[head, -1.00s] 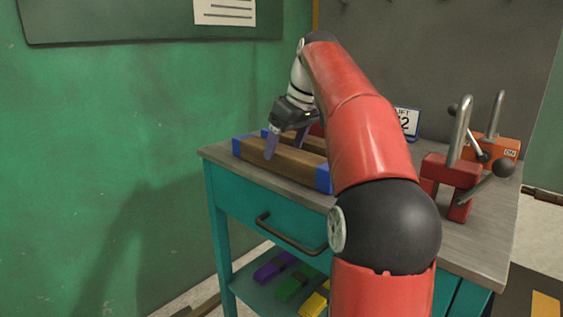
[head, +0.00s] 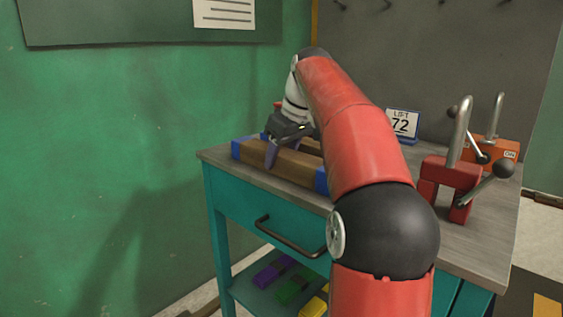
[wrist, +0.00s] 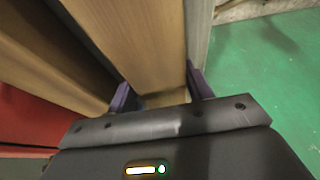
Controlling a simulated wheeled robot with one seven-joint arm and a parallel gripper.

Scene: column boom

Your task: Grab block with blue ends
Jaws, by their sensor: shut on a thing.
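The block with blue ends (head: 292,166) is a long brown wooden bar with a blue cap at each end. It lies near the front left edge of the workbench (head: 458,240) in the head view. My gripper (head: 270,155) reaches down over it, left of its middle. In the wrist view my gripper's purple fingers (wrist: 160,95) stand one on each side of the wooden block (wrist: 150,45), shut on it. The far finger is hidden in the head view. The blue ends are out of the wrist view.
A second wooden piece (wrist: 50,55) lies close beside the block. A red clamp-like lock (head: 448,180), an orange one (head: 498,150) and a "LIFT 72" sign (head: 402,123) stand to the right. A drawer handle (head: 290,238) juts out below. The green wall (head: 110,150) is at left.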

